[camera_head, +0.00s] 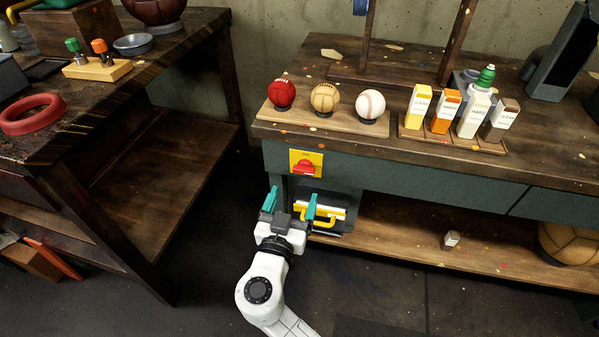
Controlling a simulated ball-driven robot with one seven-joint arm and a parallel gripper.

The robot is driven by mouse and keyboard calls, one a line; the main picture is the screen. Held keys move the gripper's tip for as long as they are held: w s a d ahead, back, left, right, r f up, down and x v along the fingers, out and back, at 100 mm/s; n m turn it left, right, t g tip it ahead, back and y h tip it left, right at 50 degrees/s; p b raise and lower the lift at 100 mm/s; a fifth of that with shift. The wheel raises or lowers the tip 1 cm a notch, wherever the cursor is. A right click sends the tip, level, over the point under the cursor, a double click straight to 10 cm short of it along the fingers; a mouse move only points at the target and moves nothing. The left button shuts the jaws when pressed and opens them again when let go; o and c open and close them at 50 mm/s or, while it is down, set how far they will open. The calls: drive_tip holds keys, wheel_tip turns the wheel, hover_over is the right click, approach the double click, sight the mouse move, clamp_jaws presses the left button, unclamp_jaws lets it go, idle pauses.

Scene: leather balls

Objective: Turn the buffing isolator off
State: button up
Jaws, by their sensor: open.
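The isolator (306,163) is a yellow plate with a red rotary handle, fixed to the green front of the right-hand bench near its left corner. The red handle looks roughly horizontal; its exact setting is too small to read. My gripper (290,196) is just below and to the left of the isolator in the picture. Its two teal fingers are apart with nothing between them. It does not appear to touch the red handle.
A yellow handle (317,221) shows on a grey unit beneath the isolator, close behind my gripper. A dark table (147,184) stands at left.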

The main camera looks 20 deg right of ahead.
sight(303, 173)
drive_tip(key=x, duration=0.8)
drive_tip(key=shift+c, duration=0.4)
drive_tip(key=c, duration=1)
drive_tip(key=shift+o, duration=0.2)
